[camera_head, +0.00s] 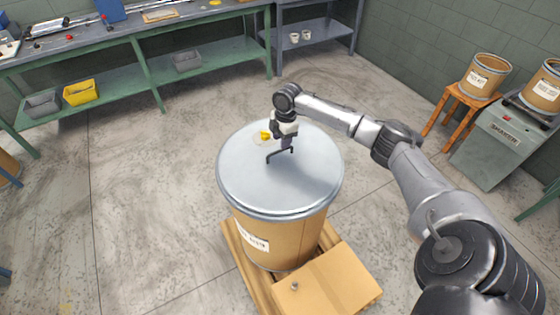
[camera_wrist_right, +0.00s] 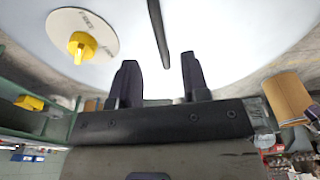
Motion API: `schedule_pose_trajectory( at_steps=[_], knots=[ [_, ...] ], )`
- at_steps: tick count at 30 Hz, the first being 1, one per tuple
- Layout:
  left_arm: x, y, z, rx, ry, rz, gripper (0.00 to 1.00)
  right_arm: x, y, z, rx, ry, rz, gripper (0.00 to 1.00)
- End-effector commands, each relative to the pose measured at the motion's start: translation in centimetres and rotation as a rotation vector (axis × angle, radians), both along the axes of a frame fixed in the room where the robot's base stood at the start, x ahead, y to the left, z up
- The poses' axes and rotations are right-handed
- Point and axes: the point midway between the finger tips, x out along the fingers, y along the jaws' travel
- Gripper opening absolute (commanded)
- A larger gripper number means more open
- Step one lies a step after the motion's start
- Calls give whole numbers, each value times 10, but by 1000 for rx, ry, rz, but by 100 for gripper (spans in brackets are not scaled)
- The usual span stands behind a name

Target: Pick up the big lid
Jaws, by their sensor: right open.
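The big lid (camera_head: 305,183) is a round pale grey metal disc lying flat on top of a large brown drum (camera_head: 295,235). It also fills the upper part of the right wrist view (camera_wrist_right: 220,40). A narrow dark bar (camera_wrist_right: 158,30) shows against the lid, ahead of and between the fingers. My right gripper (camera_head: 280,157) is above the middle of the lid, pointing down. Its two dark fingers are spread with nothing between them, also in the right wrist view (camera_wrist_right: 158,75). I cannot tell the exact gap to the lid. My left gripper is not in view.
A yellow knob (camera_head: 265,135) on a white disc sits at the lid's far left. The drum stands on a wooden pallet (camera_head: 240,248) beside a cardboard box (camera_head: 330,282). Green benches stand at the back left. Smaller drums (camera_head: 484,76) stand at the right.

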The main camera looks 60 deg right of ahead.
Motion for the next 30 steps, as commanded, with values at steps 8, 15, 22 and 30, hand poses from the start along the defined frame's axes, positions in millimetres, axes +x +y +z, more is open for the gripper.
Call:
schedule_pose_trajectory(
  at_steps=[8, 15, 22, 30],
  knots=[
    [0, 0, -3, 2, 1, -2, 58, 0, 2, -11, 0, 0, 1, 42],
    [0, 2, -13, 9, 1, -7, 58, 1, 6, -36, 2, 1, 0, 42],
    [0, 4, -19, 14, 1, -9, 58, 2, 8, -59, -1, 0, 1, 42],
    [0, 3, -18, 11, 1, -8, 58, 2, 8, -59, -1, 0, 1, 38]
  ],
)
